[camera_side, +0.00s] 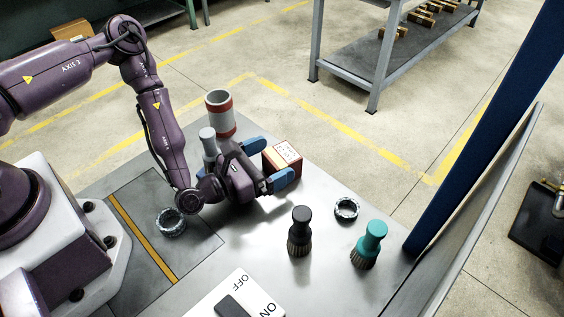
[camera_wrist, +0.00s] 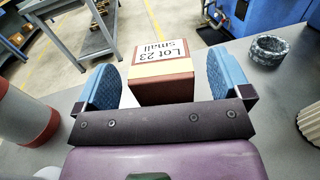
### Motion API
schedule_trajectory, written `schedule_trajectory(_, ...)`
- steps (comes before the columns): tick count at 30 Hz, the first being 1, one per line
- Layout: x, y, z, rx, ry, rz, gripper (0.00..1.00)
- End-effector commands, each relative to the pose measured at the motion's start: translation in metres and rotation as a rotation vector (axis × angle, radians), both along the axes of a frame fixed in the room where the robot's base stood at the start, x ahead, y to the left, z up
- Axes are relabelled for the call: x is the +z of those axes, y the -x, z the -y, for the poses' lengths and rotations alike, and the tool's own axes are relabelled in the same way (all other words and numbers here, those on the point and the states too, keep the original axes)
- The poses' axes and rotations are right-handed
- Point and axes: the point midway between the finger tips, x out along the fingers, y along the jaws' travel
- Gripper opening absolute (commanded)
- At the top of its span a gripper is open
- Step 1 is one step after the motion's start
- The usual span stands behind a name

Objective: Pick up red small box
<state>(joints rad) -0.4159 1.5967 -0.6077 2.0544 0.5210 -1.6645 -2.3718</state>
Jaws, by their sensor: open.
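The red small box (camera_side: 284,156) stands near the far edge of the metal table. Its white label reads "Lot 23 small" in the wrist view, where the box (camera_wrist: 162,88) has a red front with a pale band above it. My gripper (camera_side: 267,162) is open and level, its blue-padded fingers pointing at the box. In the wrist view the box lies ahead, between the two fingers of the gripper (camera_wrist: 165,82), with a gap on each side. How deep it sits between them I cannot tell. The box's lower part is hidden by the gripper.
A grey and red cylinder (camera_side: 219,114) stands close behind my gripper; a grey piece (camera_side: 208,142) is beside it. A black brush (camera_side: 300,231), a teal brush (camera_side: 369,244) and a ring (camera_side: 346,209) stand right. Another ring (camera_side: 171,221) lies left; an ON/OFF switch (camera_side: 237,303) is in front.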

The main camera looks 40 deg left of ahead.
Motion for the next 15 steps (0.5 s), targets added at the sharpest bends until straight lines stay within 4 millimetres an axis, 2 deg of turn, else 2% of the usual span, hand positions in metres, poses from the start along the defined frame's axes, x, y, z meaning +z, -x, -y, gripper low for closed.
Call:
schedule_trajectory(1, -0.011, 0.001, 0.001, -0.002, -0.003, -0.001, 0.96)
schedule_trajectory(3, -0.006, -0.014, 0.003, -0.001, -0.003, 0.006, 0.96)
schedule_trajectory(7, -0.007, -0.027, 0.006, 0.0, -0.003, 0.003, 0.96)
schedule_trajectory(15, -0.007, -0.03, 0.006, 0.0, -0.001, 0.0, 0.96)
